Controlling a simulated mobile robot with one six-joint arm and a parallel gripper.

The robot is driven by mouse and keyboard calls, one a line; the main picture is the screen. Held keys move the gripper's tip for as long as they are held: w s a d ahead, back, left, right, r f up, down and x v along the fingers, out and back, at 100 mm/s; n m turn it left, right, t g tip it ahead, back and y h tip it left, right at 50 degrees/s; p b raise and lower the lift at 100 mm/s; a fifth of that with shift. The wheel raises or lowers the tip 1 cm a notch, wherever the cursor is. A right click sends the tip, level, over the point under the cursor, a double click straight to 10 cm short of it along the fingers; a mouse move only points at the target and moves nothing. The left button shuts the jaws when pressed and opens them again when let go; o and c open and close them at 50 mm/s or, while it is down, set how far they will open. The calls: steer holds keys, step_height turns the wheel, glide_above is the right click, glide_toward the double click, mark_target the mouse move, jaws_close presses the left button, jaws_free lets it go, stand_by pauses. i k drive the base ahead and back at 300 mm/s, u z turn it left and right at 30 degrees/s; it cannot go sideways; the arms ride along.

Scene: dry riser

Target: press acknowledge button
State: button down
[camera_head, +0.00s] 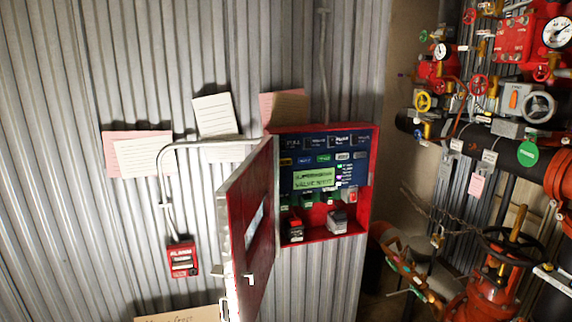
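A red alarm panel box (367,205) is fixed to the corrugated metal wall, with its red door (252,235) swung open to the left. Inside is a blue face with a lit green text display (314,179), several small labelled keys and indicators around it, and a row of dark labels along the top. Green parts and a red-and-white part (349,194) sit below the display. The lettering is too small to tell which part is the acknowledge button. The open door stands to the left of the blue face. My gripper is not in view.
A red alarm call point (182,260) is on the wall at left, fed by a conduit (163,180). Paper notes (145,157) hang above. Red valves, a dark pipe (480,140), gauges and a large handwheel (513,245) crowd the right side.

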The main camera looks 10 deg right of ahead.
mark_target(284, 162)
steer(key=u, duration=0.6)
steer(key=k, duration=0.45)
steer(key=u, duration=2.5)
